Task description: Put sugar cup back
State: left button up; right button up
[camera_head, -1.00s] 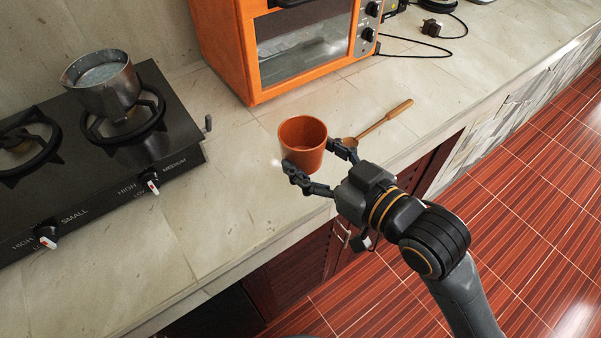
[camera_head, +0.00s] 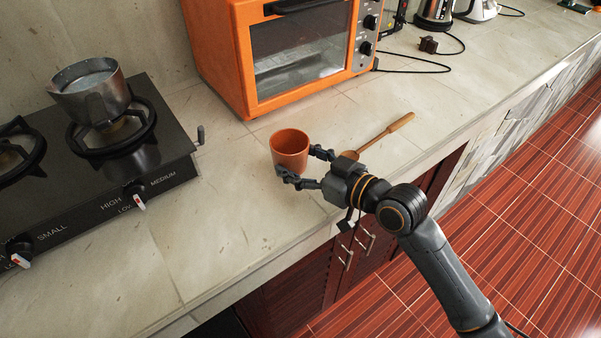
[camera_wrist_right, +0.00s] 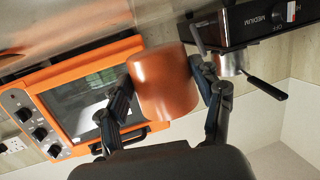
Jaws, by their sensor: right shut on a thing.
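The sugar cup (camera_head: 290,148) is a small orange-brown cup, upright at the counter between the stove and the oven. I cannot tell whether its base touches the counter. My right gripper (camera_head: 298,167) comes from the right and is shut on the cup, one finger on each side. In the right wrist view the cup (camera_wrist_right: 163,82) sits between the two fingers (camera_wrist_right: 165,100). The inside of the cup is mostly in shadow. My left gripper is not in view.
An orange oven (camera_head: 280,50) stands behind the cup. A black stove (camera_head: 100,165) with a metal pot (camera_head: 92,95) is at left. A wooden spoon (camera_head: 380,135) lies right of the gripper. Bare counter (camera_head: 220,230) lies in front, ending at an edge.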

aim_at(300, 172)
jog(key=shift+w+f, duration=0.45)
jog(key=shift+f, duration=1.6)
jog(key=shift+f, duration=0.15)
jog(key=o, duration=1.3)
jog(key=shift+r, duration=0.25)
jog(key=b+v, duration=0.1)
jog(key=v, duration=1.1)
jog(key=shift+f, duration=0.15)
